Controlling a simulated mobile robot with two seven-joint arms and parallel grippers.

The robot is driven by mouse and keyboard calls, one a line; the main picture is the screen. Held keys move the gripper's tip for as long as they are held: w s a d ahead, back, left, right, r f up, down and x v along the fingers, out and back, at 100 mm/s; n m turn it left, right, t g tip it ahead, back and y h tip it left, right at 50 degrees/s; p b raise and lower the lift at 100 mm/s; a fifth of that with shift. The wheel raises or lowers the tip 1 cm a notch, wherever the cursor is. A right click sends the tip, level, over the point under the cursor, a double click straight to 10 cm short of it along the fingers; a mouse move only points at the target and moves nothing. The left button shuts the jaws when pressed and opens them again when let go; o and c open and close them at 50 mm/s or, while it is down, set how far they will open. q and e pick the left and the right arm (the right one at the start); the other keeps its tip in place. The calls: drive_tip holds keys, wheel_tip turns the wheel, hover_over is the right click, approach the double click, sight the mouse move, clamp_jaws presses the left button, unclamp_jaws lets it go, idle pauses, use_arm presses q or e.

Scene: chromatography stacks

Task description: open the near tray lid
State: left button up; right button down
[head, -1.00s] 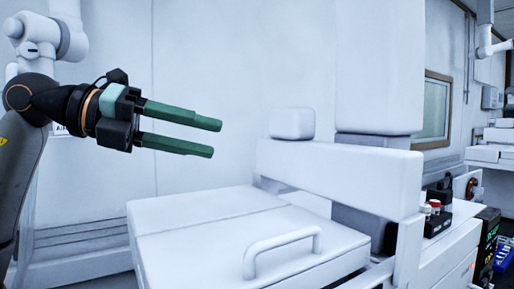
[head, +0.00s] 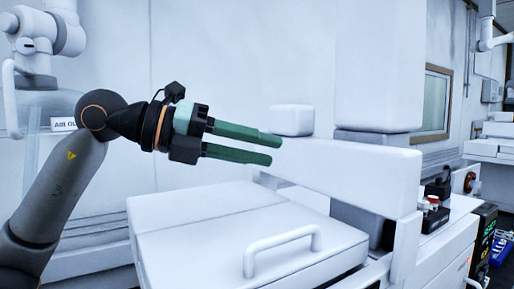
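The near tray lid (head: 200,240) is a flat white cover, lying shut at the bottom centre. A white bar handle (head: 282,243) stands on its right front part. My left gripper (head: 275,149) has two long green fingers with a clear gap between them. It is open and empty, above and behind the handle in the picture, pointing right, and touches neither lid nor handle. My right gripper is not in view.
A thick white beam (head: 350,172) of the machine runs behind and right of the lid. A white column (head: 378,65) rises above it, with a small white block (head: 291,120) to its left. Vials with red caps (head: 432,203) stand at the right.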

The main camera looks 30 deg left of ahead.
use_arm(q)
clamp_jaws()
drive_tip(key=shift+c, duration=2.4)
unclamp_jaws()
drive_tip(key=o, duration=0.7)
drive_tip(key=b+v, duration=0.1)
drive_tip(key=v, duration=1.1)
drive_tip(key=shift+s+a, duration=0.15)
drive_tip(key=shift+a, duration=0.1)
